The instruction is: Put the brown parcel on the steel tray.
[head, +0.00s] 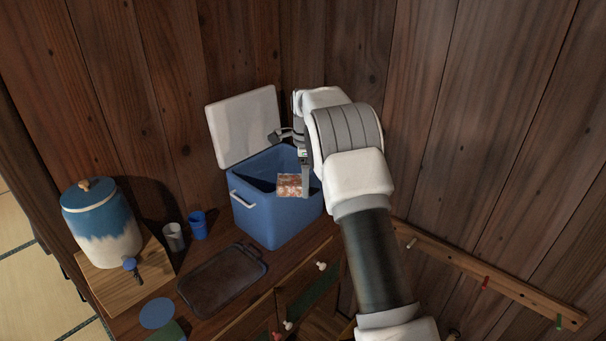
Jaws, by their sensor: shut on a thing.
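The brown parcel (289,186) is a small reddish-brown, patterned packet. My gripper (299,178) is shut on it and holds it at the front of the blue cooler box, near the rim as seen in the head view. One finger shows at the parcel's right side; the rest of the grip is partly hidden by my wrist. How high the parcel is above the cooler's rim I cannot tell. A dark flat tray (222,280) with a raised rim lies on the wooden counter, below and left of the parcel in the picture; its bare surface looks empty.
The blue cooler (262,215) stands with its white lid (243,125) open. A blue-and-white jar with a tap (102,225) stands on a wooden board at left. Two cups (198,226) stand between. A blue disc (157,313) lies at the front. A peg rail (490,272) runs along the right wall.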

